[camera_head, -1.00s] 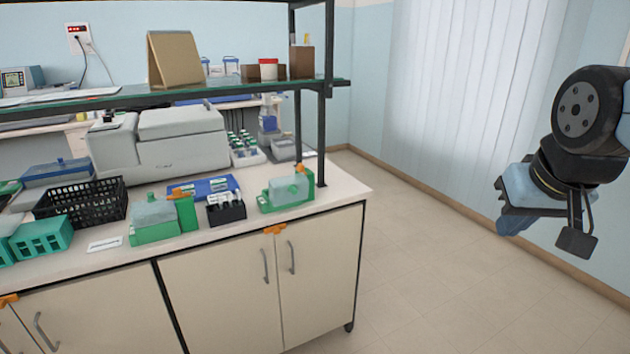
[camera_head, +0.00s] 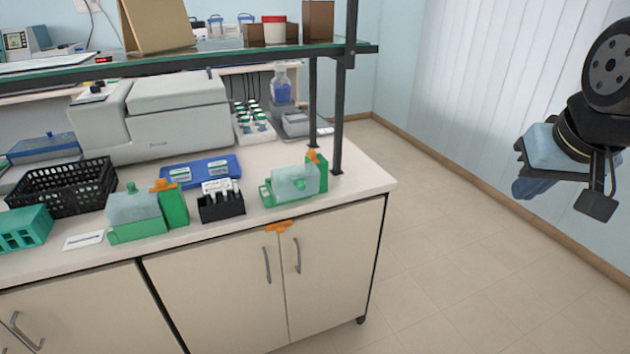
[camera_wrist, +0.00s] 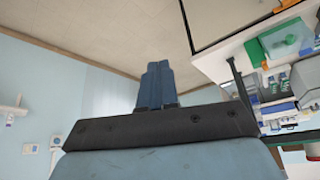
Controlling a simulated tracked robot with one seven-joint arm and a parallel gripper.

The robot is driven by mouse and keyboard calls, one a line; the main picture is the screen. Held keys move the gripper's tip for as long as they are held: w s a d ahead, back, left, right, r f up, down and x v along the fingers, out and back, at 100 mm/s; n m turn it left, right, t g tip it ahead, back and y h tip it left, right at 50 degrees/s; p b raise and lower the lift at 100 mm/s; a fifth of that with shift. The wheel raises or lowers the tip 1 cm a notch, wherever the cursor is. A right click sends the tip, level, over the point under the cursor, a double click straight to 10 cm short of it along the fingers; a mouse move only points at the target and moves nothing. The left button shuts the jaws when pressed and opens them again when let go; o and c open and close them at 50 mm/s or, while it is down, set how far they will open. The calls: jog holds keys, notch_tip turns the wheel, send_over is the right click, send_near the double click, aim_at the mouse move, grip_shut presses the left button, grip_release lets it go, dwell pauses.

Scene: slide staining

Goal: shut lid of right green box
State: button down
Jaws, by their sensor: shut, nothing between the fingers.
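The right green box (camera_head: 268,196) stands on the bench near its right end, with a translucent block (camera_head: 295,185) in it. Its green lid (camera_head: 323,172) stands upright at the right side, open, with an orange catch (camera_head: 313,155) on top. The box also shows upside down at the upper right of the wrist view (camera_wrist: 257,52). My gripper (camera_head: 527,188) hangs in the air over the floor, well right of the bench and far from the box. In the wrist view its blue fingers (camera_wrist: 155,82) are together and empty.
A shelf post (camera_head: 338,125) rises just behind the right box, under a shelf (camera_head: 250,54). The floor at right is clear.

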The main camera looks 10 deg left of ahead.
jog(key=n+g+y, duration=0.2)
jog(key=n+y, duration=0.1)
jog(key=n, duration=2.3)
send_near(308, 187)
jog(key=shift+s+a+f, duration=0.25)
jog(key=shift+s+f, duration=0.1)
jog(key=shift+f, duration=0.55)
jog(key=shift+s+a+f, duration=0.25)
jog(key=shift+s+f, duration=0.15)
jog(key=shift+f, duration=0.5)
jog(key=shift+s+a+f, duration=0.25)
jog(key=shift+s+f, duration=0.1)
jog(key=shift+f, duration=0.55)
